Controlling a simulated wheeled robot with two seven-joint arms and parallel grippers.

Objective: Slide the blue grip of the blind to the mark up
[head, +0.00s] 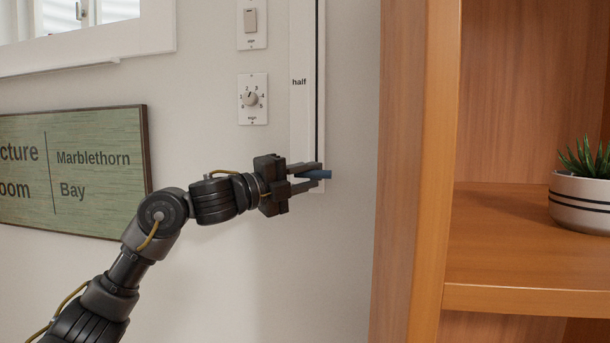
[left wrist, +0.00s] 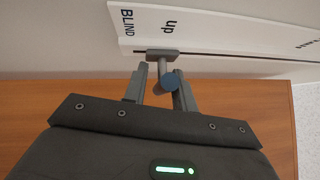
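The blue grip (head: 320,174) sticks out from the blind's white vertical strip (head: 305,120), near its lower end. In the left wrist view the blue grip (left wrist: 168,83) sits on a grey slider (left wrist: 162,55) in a dark slot. The "up" mark (left wrist: 170,27) is printed beside the slider, about level with it; in the head view my arm hides it. My left gripper (head: 312,176) has its fingers either side of the grip. The grip is close to the upper finger, and a gap shows to the lower one. My right gripper is not in view.
A wooden shelf unit (head: 405,170) stands close to the right of the strip, with a potted plant (head: 585,200) on it. A "half" label (head: 299,82) is higher on the strip. A dial (head: 251,99), a switch (head: 250,21) and a green sign (head: 85,170) are on the wall.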

